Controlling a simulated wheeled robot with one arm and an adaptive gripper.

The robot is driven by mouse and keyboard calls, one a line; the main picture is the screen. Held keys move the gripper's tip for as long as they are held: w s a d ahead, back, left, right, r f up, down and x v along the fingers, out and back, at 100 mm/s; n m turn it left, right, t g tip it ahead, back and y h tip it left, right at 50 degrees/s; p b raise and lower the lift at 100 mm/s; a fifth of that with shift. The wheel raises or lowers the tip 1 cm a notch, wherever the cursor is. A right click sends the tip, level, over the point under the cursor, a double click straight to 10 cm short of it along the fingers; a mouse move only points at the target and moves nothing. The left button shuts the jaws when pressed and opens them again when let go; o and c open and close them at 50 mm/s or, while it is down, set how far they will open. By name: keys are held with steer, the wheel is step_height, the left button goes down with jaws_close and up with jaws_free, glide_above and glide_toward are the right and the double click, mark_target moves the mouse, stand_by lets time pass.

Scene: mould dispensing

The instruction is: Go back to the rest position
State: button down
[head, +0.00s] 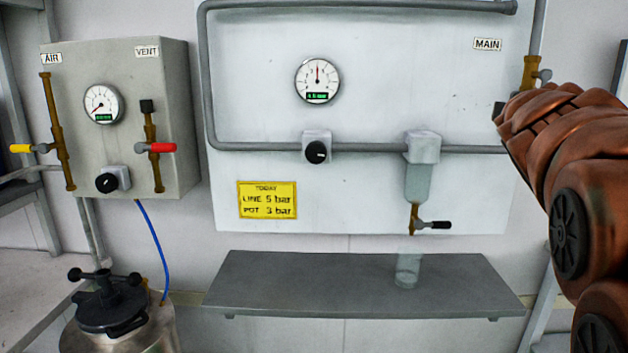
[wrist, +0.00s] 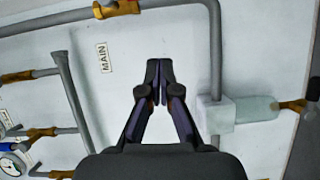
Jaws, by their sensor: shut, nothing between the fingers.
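My gripper shows in the wrist view (wrist: 158,68), shut and empty, its fingertips together in front of the white panel (wrist: 160,40). In the head view my copper-coloured arm reaches in from the right, its end near the valve (head: 530,75) beside the MAIN label (head: 487,44). The MAIN label also shows in the wrist view (wrist: 105,58), left of my fingertips. I cannot tell whether the fingers touch anything.
A grey shelf (head: 330,285) with a clear cup (head: 408,268) stands below the filter bowl (head: 417,183). A grey AIR/VENT box (head: 120,155) hangs at the left, above a lidded pot (head: 115,320). Pipes (head: 260,147) run along the panel.

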steer(key=s+a+f+m+g+y, duration=0.1)
steer(key=s+f+m+g, duration=0.15)
steer(key=f, duration=0.65)
steer(key=s+a+f+m+g+y, duration=0.1)
steer(key=s+a+f+m+g, duration=0.15)
steer(key=f, duration=0.65)
steer(key=s+a+f+m+g+y, duration=0.25)
steer(key=s+a+f, duration=0.25)
steer(key=s+f, duration=0.35)
steer(key=s+a+f+m+g+y, duration=0.15)
steer(key=s+a+f+g, duration=0.25)
steer(key=s+f, duration=0.45)
steer(key=s+a+f+m+g+y, duration=0.1)
steer(key=s+a+f+g, duration=0.2)
steer(key=s+a+f, duration=0.35)
steer(key=s+a+f+m+g+y, duration=0.1)
steer(key=s+a+f+g+y, duration=0.15)
steer(key=s, duration=0.75)
step_height(320, 180, up, 14)
steer(key=a+p, duration=0.1)
steer(key=p, duration=1.3)
steer(key=shift+r+h, duration=0.2)
steer(key=shift+h, duration=0.15)
